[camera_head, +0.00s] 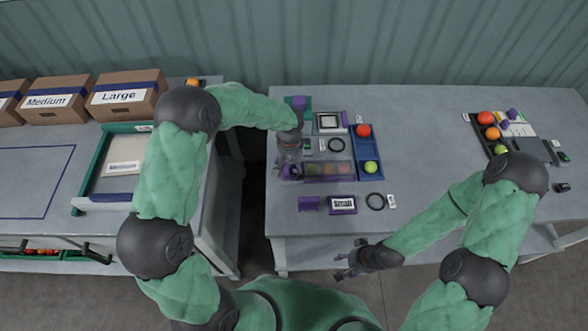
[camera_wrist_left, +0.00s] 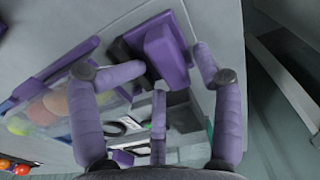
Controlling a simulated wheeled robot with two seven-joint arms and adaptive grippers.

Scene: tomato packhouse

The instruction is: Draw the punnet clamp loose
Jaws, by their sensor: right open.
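The purple punnet clamp (camera_head: 292,172) is at the left end of a clear punnet (camera_head: 328,179) of tomatoes on the middle table. In the left wrist view the clamp (camera_wrist_left: 165,52) is a blocky purple piece near the top. My left gripper (camera_head: 289,160) is down over the clamp and hides part of it. Its fingers (camera_wrist_left: 170,58) are bent in on both sides of the clamp; whether both press on it I cannot tell. The punnet (camera_wrist_left: 55,98) shows left of the clamp. My right gripper (camera_head: 346,272) is open and empty, in front of the table's front edge.
A blue tray (camera_head: 367,150) with a red and a green tomato stands right of the punnet. The table's middle (camera_head: 430,130) is clear. Cardboard boxes (camera_head: 125,95) stand left.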

